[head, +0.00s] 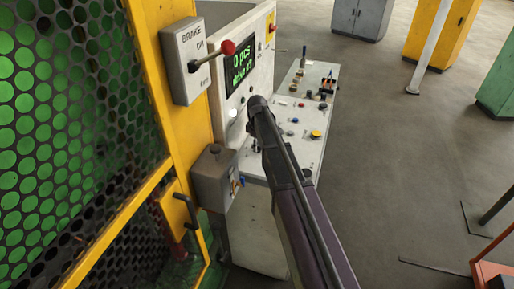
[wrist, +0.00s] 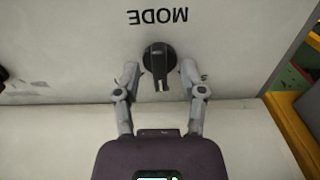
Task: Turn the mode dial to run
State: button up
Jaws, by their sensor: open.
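The mode dial (wrist: 159,60) is a round black knob with a raised grip bar, on a pale panel under an upside-down MODE label (wrist: 158,16). Its bar runs nearly straight up and down in the wrist view. My gripper (wrist: 160,74) is open, with one grey finger on each side of the dial and visible gaps between. Part of a small marking shows beside the right finger; the rest is hidden. In the head view my arm covers the dial, and I cannot make out the fingers clearly.
The control console (head: 308,150) carries several buttons and levers. A display (head: 240,68) and a brake box with a red-knobbed lever (head: 228,48) stand to the left, beside a yellow-framed mesh guard (head: 60,120). Open floor (head: 400,150) lies to the right.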

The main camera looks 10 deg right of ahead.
dwell(0.3)
grip_shut()
jog(key=shift+m, duration=0.3)
jog(key=m, duration=0.8)
dwell(0.4)
jog(key=shift+s+m, duration=0.1)
jog(key=shift+m, duration=0.2)
